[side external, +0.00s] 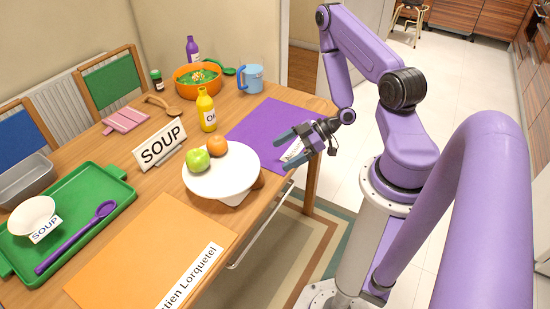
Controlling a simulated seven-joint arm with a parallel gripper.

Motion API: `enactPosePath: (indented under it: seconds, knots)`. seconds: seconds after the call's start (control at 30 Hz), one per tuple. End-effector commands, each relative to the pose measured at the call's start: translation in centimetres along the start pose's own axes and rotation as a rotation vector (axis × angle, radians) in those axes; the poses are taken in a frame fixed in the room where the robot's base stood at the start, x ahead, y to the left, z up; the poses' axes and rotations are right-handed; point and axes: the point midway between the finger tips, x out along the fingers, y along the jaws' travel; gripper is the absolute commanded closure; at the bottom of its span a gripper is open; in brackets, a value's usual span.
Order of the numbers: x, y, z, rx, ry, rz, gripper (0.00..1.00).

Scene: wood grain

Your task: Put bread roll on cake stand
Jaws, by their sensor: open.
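The white cake stand (228,184) stands near the right edge of the table, with a green apple (199,160) and an orange fruit (217,146) on its top. A brown rounded thing (259,182), probably the bread roll, shows at the right of the stand, low beside or under its rim. The rim hides most of it, so I cannot tell its full shape. My gripper (283,151) is open and empty, up and to the right of the stand in the picture, in front of the purple mat. Its fingers point left.
A purple mat (262,118) and an orange mat (140,255) lie on either side of the stand. A SOUP sign (160,145) and yellow bottle (206,110) stand behind it. A green tray (105,188) holds a white bowl and purple spoon. An orange bowl (196,83) and blue mug (253,78) stand farther back.

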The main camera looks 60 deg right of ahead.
Motion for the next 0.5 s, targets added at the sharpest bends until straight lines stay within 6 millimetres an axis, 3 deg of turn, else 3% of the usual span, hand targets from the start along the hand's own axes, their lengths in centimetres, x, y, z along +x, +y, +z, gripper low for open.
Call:
enactPosePath:
  seconds: [0.23,0.5]
  knots:
    - [-0.2,0.1,0.0,-0.046,-0.067,-0.036,0.00]
    - [2.1,1.0,-1.8,-0.252,-0.431,-0.130,0.00]
